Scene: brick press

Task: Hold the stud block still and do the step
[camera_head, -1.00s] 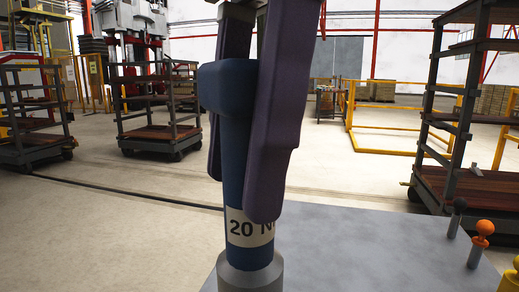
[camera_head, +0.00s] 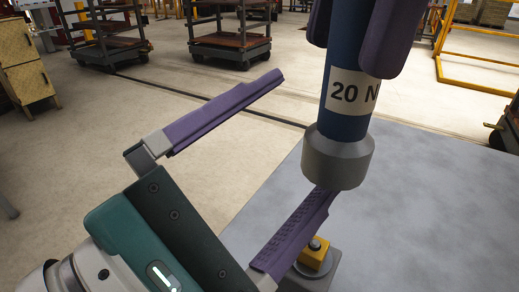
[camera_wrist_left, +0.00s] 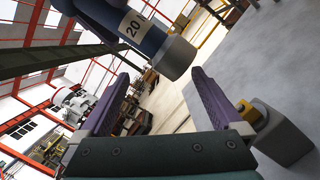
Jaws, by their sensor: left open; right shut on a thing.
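The stud block (camera_head: 318,262) is grey with a yellow part and a dark stud on top. It sits on the grey table at the bottom centre and is partly hidden behind a left finger. It also shows in the left wrist view (camera_wrist_left: 285,135), beside the right-hand finger; I cannot tell whether they touch. My left gripper (camera_head: 298,135) is open, its purple fingers wide apart with nothing between them. My right gripper (camera_head: 350,55) is shut on a blue tool (camera_head: 345,120) marked "20 N". The tool's grey end (camera_head: 337,160) hangs above the block, apart from it.
The grey table top (camera_head: 430,200) is bare to the right of the block. Beyond it, on the floor, stand wheeled carts (camera_head: 230,48), a yellow railing (camera_head: 480,85) and a wooden cabinet (camera_head: 25,75) at the far left.

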